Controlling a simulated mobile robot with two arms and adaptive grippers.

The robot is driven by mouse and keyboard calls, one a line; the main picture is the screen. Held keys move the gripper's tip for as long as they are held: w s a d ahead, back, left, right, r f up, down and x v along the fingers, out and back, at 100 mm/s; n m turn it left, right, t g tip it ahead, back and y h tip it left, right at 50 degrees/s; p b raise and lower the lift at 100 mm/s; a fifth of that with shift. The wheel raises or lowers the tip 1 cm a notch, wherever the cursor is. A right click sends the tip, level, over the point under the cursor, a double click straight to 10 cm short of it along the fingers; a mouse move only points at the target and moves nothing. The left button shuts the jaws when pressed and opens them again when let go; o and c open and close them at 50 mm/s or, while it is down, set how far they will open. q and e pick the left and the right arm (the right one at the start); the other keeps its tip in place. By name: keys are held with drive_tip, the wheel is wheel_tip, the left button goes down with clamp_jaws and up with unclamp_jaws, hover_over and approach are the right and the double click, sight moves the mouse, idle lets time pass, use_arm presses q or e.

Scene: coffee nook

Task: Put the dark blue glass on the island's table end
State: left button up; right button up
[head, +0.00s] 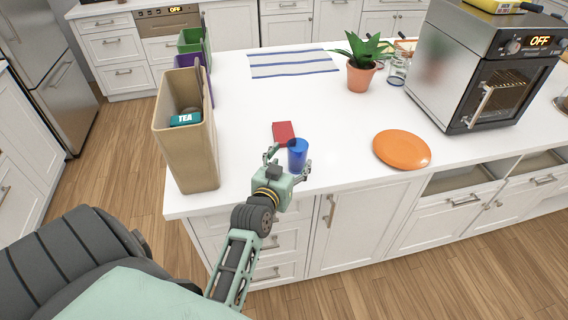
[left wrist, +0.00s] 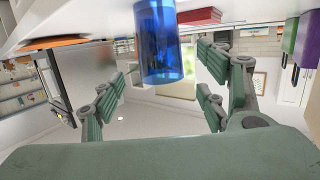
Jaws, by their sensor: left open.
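The dark blue glass (head: 298,154) stands upright on the white island top, close to its front edge. My left gripper (head: 287,166) is open around the glass, with one finger to its left and one to its right. In the left wrist view, which is upside down, the blue glass (left wrist: 160,45) lies between the spread fingers of my left gripper (left wrist: 165,88), with gaps on both sides. The island's top (head: 340,185) bears the glass. My right gripper is not in view.
A red block (head: 284,132) lies just behind the glass. An orange plate (head: 402,150) lies to the right, before a toaster oven (head: 455,95). A tan bin (head: 185,150) with a tea box (head: 186,119) stands left. A potted plant (head: 359,78) and striped cloth (head: 292,63) are farther back.

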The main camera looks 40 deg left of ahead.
use_arm(q)
drive_tip(key=p+v, duration=0.2)
drive_tip(key=v, duration=0.3)
drive_tip(key=shift+s+r, duration=0.1)
drive_tip(key=shift+s, duration=0.2)
drive_tip(key=shift+d, duration=0.1)
